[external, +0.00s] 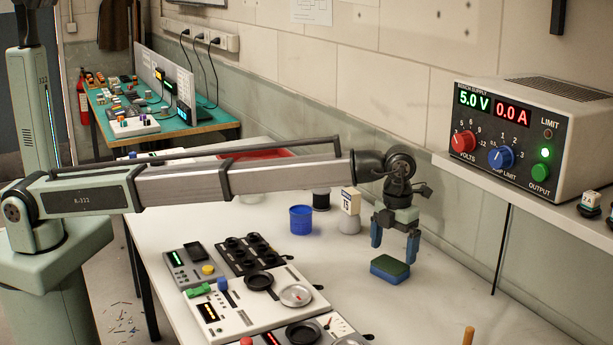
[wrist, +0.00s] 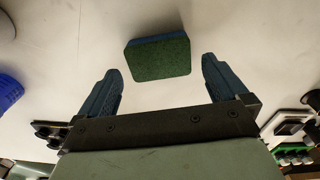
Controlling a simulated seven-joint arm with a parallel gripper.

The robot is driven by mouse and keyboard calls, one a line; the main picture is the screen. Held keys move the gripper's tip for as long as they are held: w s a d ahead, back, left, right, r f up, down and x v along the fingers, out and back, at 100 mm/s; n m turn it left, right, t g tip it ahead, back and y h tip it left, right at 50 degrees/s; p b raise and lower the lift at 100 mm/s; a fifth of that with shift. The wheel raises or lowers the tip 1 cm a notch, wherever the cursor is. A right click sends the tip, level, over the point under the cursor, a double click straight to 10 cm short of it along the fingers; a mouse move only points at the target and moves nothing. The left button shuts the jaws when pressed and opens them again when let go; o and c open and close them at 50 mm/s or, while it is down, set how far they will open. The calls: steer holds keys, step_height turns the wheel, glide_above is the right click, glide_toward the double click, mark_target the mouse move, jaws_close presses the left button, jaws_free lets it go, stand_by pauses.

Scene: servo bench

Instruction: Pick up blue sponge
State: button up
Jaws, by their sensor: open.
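The blue sponge (external: 390,268) lies flat on the white bench, with a green top and blue sides. In the wrist view its green face (wrist: 160,60) shows ahead of and between my two fingers, with a blue edge behind it. My gripper (external: 394,252) hangs above the sponge in the external view, fingers pointing down and apart. In the wrist view my gripper (wrist: 162,75) is open, with nothing between the fingers touching the sponge.
A blue cup (external: 301,220) and a small white-and-grey bottle (external: 350,210) stand left of my gripper. Control panels (external: 255,305) cover the bench to the front left. A wooden peg (external: 468,336) stands front right. A power supply (external: 530,140) sits on the right shelf.

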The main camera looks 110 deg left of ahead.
mark_target(390, 263)
steer(key=f, duration=0.4)
steer(key=shift+s+d+f, duration=0.1)
steer(key=shift+s+f, duration=0.1)
steer(key=shift+f, duration=0.2)
steer(key=c, duration=0.7)
